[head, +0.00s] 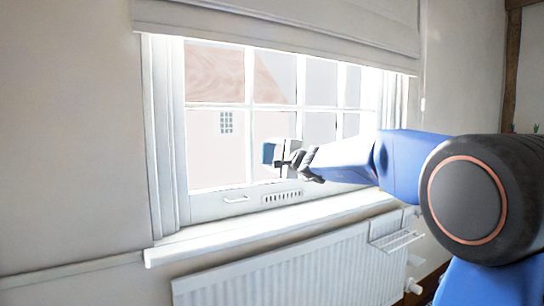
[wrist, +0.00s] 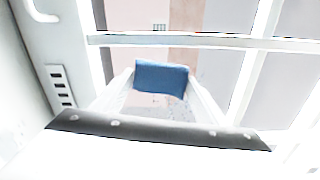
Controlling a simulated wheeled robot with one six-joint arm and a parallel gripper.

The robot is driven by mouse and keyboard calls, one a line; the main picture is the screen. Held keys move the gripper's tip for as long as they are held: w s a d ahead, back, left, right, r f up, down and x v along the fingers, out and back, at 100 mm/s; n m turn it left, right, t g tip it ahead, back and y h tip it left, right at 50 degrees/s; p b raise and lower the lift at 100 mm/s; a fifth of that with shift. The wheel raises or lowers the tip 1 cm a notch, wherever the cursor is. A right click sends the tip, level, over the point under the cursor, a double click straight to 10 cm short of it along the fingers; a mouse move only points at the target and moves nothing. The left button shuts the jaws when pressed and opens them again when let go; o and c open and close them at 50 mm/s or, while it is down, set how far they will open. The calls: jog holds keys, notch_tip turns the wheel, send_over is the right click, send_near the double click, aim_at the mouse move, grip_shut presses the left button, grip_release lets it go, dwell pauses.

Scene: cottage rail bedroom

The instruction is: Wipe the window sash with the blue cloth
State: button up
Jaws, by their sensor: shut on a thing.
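The window sash (head: 249,105) is white with several panes, and its bars also cross the wrist view (wrist: 200,41). My gripper (head: 279,154) is in front of the lower panes, right of the middle. It is shut on the blue cloth (head: 269,153). In the wrist view the blue cloth (wrist: 161,79) shows as a small blue piece between the two fingertips of my gripper (wrist: 160,85), with glass behind it. I cannot tell whether the cloth touches the sash. Part of the sash is hidden behind my gripper and arm.
A white sill (head: 250,233) runs below the window, with a radiator (head: 290,275) under it. A pale blind (head: 280,25) hangs over the top of the window. A handle (head: 236,199) and a slotted vent (head: 282,196) sit on the bottom rail. The sill looks bare.

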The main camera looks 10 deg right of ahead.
aim_at(270, 147)
jog(key=shift+x, duration=1)
dwell(0.5)
jog(key=shift+w+d+r, duration=1.25)
jog(key=shift+w+d, duration=0.65)
jog(key=shift+d, duration=3.8)
jog(key=shift+s+a, duration=0.65)
jog(key=shift+a, duration=1.3)
jog(key=shift+s+a, duration=0.6)
jog(key=shift+a, duration=1.3)
jog(key=shift+s+a, duration=0.65)
jog(key=shift+a, duration=1.3)
jog(key=shift+d+r, duration=0.1)
jog(key=shift+r, duration=1.05)
jog(key=shift+d, duration=0.1)
jog(key=shift+w+d, duration=0.25)
jog(key=shift+d, duration=0.4)
jog(key=shift+w+d, duration=0.25)
jog(key=shift+d, duration=0.35)
jog(key=shift+w+d, duration=0.25)
jog(key=shift+d, duration=0.4)
